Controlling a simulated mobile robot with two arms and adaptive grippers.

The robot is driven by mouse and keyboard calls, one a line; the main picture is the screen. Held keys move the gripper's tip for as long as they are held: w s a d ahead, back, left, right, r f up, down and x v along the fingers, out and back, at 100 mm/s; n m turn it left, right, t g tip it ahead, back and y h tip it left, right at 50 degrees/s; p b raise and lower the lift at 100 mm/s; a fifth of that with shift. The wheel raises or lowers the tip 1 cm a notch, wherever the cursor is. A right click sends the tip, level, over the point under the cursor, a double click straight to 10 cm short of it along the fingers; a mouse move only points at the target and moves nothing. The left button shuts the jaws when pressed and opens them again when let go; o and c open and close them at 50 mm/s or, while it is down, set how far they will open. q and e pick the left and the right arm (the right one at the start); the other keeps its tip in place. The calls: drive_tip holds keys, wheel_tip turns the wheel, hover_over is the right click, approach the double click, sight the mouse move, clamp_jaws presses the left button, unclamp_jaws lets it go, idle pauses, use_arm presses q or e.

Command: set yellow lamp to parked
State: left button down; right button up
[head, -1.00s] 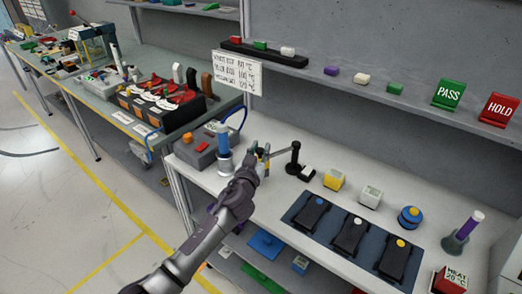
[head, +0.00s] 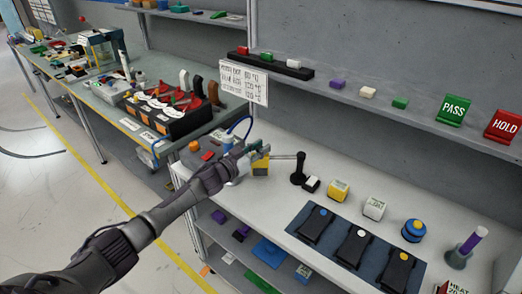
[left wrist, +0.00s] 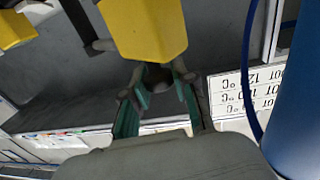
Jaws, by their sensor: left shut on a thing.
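The yellow lamp (head: 261,167) has a boxy yellow head at the end of a dark arm that comes from a black upright post (head: 298,170) on the white bench. My left gripper (head: 262,151) is at the lamp head, at the left end of that arm. In the left wrist view the yellow lamp head (left wrist: 146,28) fills the top middle. The left gripper's fingers (left wrist: 160,92), with teal pads, are closed on a dark part just by the head. The exact contact is partly hidden. My right gripper is not in view.
A blue cylinder (left wrist: 296,105) stands close beside the left gripper in the wrist view. A yellow cube (head: 338,190), a white cube (head: 374,208) and a blue round thing (head: 414,230) stand right of the post. A dark mat (head: 297,226) with several black devices lies in front.

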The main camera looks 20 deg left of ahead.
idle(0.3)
use_arm(q)
drive_tip(key=c, duration=0.9)
unclamp_jaws()
drive_tip(key=shift+c, duration=0.2)
drive_tip(key=v, duration=1.2)
drive_tip(key=shift+c, duration=0.2)
